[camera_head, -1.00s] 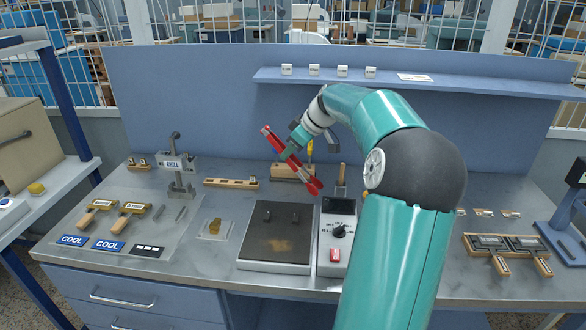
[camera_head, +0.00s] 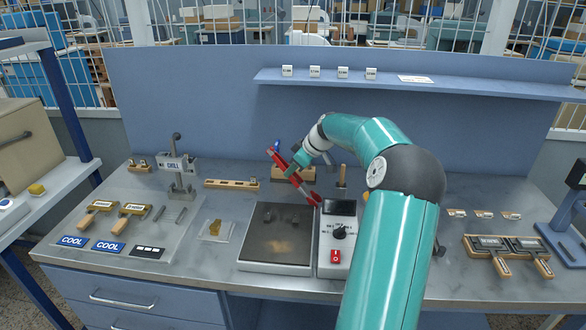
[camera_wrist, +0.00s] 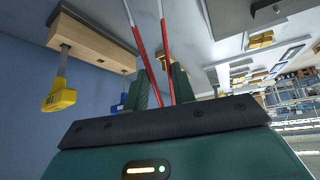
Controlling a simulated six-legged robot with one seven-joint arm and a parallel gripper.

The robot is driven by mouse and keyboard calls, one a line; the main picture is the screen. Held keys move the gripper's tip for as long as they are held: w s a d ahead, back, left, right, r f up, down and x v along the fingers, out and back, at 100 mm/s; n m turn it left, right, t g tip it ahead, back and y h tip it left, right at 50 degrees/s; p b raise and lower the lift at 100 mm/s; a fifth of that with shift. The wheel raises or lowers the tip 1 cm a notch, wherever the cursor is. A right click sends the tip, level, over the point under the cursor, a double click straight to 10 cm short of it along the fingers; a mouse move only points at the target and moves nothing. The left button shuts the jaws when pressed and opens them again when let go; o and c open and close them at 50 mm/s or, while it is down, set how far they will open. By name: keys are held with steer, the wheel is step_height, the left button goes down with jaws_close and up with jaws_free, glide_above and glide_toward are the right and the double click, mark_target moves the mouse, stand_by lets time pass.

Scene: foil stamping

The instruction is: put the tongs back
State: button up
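The red-handled tongs (camera_head: 282,162) are tilted in my gripper (camera_head: 298,163), above the bench in front of the back panel. In the wrist view, the tongs' two red arms (camera_wrist: 165,45) pass between the green fingers of my gripper (camera_wrist: 163,88), which are closed on them. The lower end of the tongs is close to the top of the control box. A wooden rack (camera_head: 308,174) stands behind, partly hidden by the tongs and gripper. In the wrist view the rack (camera_wrist: 95,38) holds a yellow-handled tool (camera_wrist: 60,96) and a blue-handled one, partly hidden.
A hot plate (camera_head: 250,262) and control box (camera_head: 345,218) with a dial and red switch sit below. A wooden-handled tool (camera_head: 342,176) stands right of the rack. A grey CHILL stand (camera_head: 178,165) and wooden strip (camera_head: 231,184) are left. A shelf (camera_head: 440,88) overhangs behind.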

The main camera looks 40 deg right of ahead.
steer(key=shift+f, duration=0.25)
steer(key=shift+f, duration=0.35)
steer(key=o, duration=0.6)
steer(key=shift+c, duration=0.2)
